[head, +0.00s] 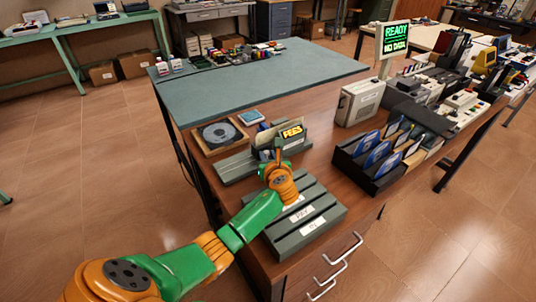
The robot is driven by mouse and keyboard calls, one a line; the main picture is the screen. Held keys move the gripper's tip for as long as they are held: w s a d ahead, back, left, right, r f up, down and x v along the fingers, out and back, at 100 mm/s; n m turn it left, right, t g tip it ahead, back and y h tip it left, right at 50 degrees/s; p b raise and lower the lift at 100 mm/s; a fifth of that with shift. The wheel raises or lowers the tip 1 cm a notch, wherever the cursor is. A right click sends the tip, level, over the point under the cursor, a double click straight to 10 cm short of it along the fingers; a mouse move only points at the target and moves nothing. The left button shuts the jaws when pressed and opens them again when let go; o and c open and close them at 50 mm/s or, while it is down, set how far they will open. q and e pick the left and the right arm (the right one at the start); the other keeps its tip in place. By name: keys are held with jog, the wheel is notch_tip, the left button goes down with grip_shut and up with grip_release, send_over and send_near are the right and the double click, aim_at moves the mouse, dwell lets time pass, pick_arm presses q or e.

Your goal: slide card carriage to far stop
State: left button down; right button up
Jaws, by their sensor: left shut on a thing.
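My left gripper (278,153) reaches in from the lower left and is shut at the near side of the carriage. The wrist hides the grip itself and part of the base. I cannot make out the far stop. My right gripper is not in view.
A ribbed grey-green block with white labels (308,226) lies under my forearm. A round dark dial in a wooden frame (219,133) is at the left. A black rack of blue discs (372,163), a beige box (360,101) and a lit green sign (395,40) stand right.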

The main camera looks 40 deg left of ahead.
pick_arm(q)
jog(key=c, duration=1)
grip_release()
jog(key=shift+w+r, duration=0.1)
jog(key=shift+r, duration=0.05)
jog(key=shift+w+d, duration=0.1)
jog(key=shift+w, duration=0.05)
jog(key=shift+s+d, duration=0.1)
jog(key=shift+s, duration=0.1)
jog(key=p+v, duration=0.1)
jog(key=v, duration=0.5)
jog(key=shift+s+d+p, duration=0.25)
jog(key=shift+p, duration=0.15)
